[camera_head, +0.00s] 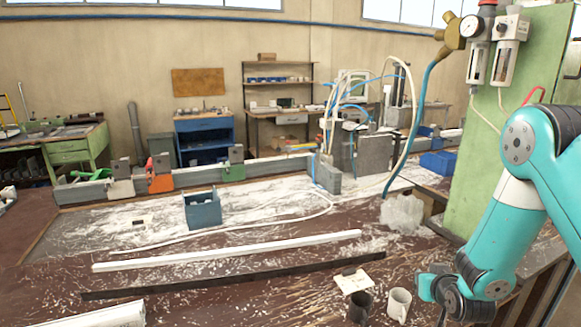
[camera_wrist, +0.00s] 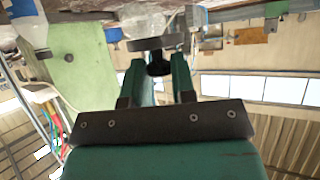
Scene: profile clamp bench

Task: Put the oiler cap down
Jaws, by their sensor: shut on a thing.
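In the wrist view the two green fingers of my gripper (camera_wrist: 157,78) are closed in on a small black round-ended piece (camera_wrist: 158,66), which I take to be the oiler cap. It sits between the fingertips, and its far side is hidden. A flat grey disc-like part (camera_wrist: 150,44) shows just beyond it; I cannot tell whether the two touch. In the head view my teal arm reaches down at the right, over the bench's near right part. The fingers and the cap cannot be made out there.
A dark cup (camera_head: 361,308) and a white mug (camera_head: 399,304) stand at the bench's near edge, beside a paper card (camera_head: 353,281). A white bar (camera_head: 228,250) and a dark strip (camera_head: 235,276) lie across the bench. A crumpled clear bag (camera_head: 402,213) lies near the green panel (camera_head: 507,130).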

